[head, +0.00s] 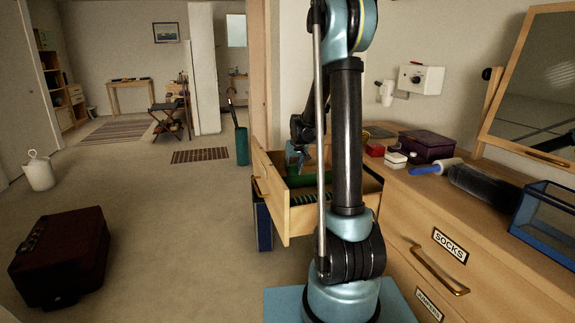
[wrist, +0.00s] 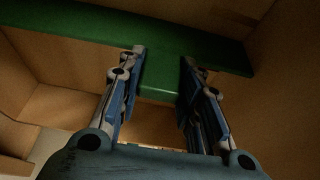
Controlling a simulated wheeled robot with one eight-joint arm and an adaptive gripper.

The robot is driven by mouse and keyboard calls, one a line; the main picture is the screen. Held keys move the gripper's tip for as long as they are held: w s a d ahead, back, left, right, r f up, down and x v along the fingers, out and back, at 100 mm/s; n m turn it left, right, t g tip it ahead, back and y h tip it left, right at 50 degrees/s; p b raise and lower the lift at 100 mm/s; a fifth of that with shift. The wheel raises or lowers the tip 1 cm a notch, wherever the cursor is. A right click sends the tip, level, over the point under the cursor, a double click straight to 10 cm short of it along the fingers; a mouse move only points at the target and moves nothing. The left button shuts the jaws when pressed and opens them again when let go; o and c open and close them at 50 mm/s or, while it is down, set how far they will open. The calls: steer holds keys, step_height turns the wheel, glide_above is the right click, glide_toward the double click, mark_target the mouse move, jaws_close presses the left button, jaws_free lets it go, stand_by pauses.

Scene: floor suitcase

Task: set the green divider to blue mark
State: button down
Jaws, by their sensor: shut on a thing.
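The green divider (wrist: 85,22) runs across the top of the wrist view, inside the open wooden drawer. In the head view it shows as a green strip (head: 303,181) in the drawer (head: 303,224), partly behind my arm. My gripper (wrist: 162,58) has its two blue-grey fingers on either side of the divider's middle part, closed on it. In the head view my gripper (head: 297,160) reaches down into the drawer and is small and partly hidden. I cannot make out a blue mark in either view.
Dark green items (head: 303,198) lie in the drawer. A dark red suitcase (head: 60,255) lies on the open floor.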

steer(key=s+d, duration=0.2)
steer(key=s, duration=1.1)
steer(key=shift+d, duration=0.3)
steer(key=c, duration=1.1)
jaws_free()
steer(key=shift+v, duration=5.95)
